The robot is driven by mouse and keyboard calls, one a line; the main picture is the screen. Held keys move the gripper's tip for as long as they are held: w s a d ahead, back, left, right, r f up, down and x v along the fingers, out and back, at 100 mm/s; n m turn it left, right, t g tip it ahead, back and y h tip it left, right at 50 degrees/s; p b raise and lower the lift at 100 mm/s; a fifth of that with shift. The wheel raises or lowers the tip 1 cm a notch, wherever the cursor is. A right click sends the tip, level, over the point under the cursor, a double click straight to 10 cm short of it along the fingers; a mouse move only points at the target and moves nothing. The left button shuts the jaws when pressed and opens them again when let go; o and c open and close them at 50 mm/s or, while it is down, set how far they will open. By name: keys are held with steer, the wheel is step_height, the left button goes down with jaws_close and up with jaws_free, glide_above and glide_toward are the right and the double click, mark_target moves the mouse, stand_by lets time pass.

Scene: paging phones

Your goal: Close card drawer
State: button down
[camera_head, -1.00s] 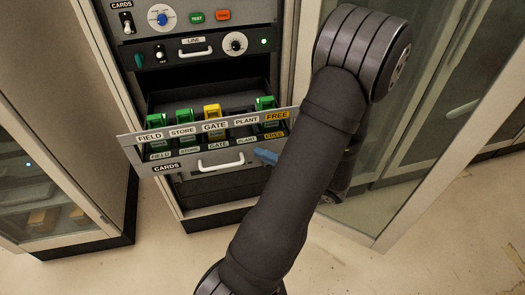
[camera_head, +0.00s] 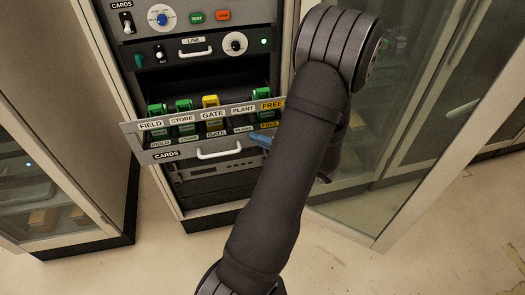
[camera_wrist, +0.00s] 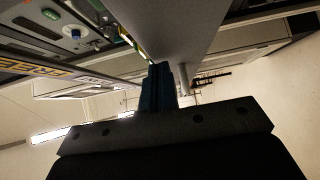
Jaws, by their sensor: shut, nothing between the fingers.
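The card drawer (camera_head: 178,155) stands out from the cabinet in the head view. Its front has a white bar handle (camera_head: 219,153) and a CARDS label. Phones or cards in green and yellow (camera_head: 210,101) stand in it behind labels FIELD, STORE, GATE, PLANT and FREE. My gripper's blue fingertips (camera_head: 262,139) are shut and empty at the right part of the drawer front, right of the handle. They seem to touch the front or nearly so. In the wrist view the shut blue fingers (camera_wrist: 158,88) point at the grey drawer front (camera_wrist: 190,30). My arm hides the drawer's right end.
Above the drawer is a LINE panel (camera_head: 195,54) with a handle and dial. Below it are dark rack units (camera_head: 215,175). A glass-door cabinet (camera_head: 400,150) stands at right, another cabinet (camera_head: 40,150) at left. The floor in front is clear.

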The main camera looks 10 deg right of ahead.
steer(key=w, duration=1.9)
steer(key=shift+s, duration=0.1)
steer(key=s, duration=0.3)
steer(key=shift+s, duration=0.25)
steer(key=v, duration=1)
steer(key=shift+a, duration=0.15)
steer(key=w+a, duration=0.1)
steer(key=a, duration=0.3)
steer(key=a+r, duration=0.1)
steer(key=a, duration=0.3)
steer(key=w+a+r, duration=0.1)
steer(key=a, duration=0.3)
steer(key=shift+w+a, duration=0.3)
steer(key=shift+a, duration=0.05)
steer(key=x, duration=0.8)
steer(key=shift+w+a+f, duration=0.1)
steer(key=shift+w+a, duration=0.1)
steer(key=shift+a, duration=0.05)
steer(key=w, duration=0.3)
steer(key=shift+w+a, duration=0.3)
steer(key=shift+w, duration=0.6)
steer(key=shift+w, duration=0.1)
